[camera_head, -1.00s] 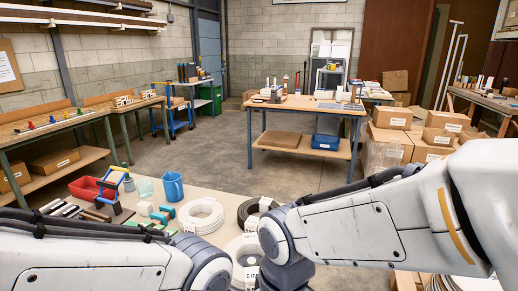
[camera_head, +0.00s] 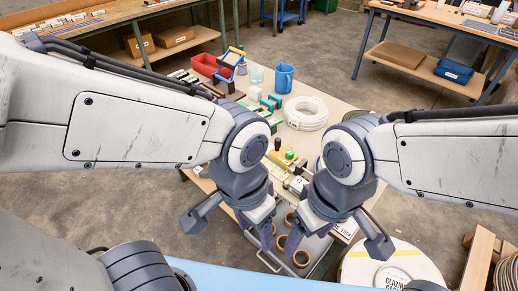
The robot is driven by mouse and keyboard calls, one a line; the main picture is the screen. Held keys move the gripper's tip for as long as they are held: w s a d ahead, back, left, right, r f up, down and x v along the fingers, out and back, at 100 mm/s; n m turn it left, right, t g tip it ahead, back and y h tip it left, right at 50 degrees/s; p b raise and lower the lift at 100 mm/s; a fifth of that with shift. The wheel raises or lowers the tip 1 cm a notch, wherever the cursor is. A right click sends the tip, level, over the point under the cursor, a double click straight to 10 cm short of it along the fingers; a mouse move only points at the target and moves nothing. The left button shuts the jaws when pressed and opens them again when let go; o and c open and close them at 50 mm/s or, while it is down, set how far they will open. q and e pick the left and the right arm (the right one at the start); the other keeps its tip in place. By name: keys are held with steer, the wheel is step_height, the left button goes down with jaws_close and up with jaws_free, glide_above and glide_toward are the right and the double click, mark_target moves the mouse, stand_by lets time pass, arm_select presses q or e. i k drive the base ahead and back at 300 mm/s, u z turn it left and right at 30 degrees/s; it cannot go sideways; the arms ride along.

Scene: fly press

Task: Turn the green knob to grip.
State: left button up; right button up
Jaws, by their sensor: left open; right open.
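A small green knob-like part (camera_head: 290,154) shows between my two arms, among yellow and black parts on the bench. It is too small to read any marking or setting, and whether it belongs to a press cannot be told. My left gripper (camera_head: 256,228) is open, pointing down over the near end of the bench. My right gripper (camera_head: 287,243) is open just right of it, also pointing down. Both are nearer to me than the green part and apart from it. My wrists hide part of the bench around it.
The bench (camera_head: 335,118) carries a red bin (camera_head: 210,68), a blue jug (camera_head: 284,78), a white coil (camera_head: 306,113) and several small blocks. A grey tray with cardboard rings (camera_head: 302,258) lies below my grippers.

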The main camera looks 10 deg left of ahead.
mark_target(290, 153)
steer(key=k, duration=1.3)
steer(key=u, duration=0.65)
steer(key=i, duration=1.85)
steer(key=z, duration=0.65)
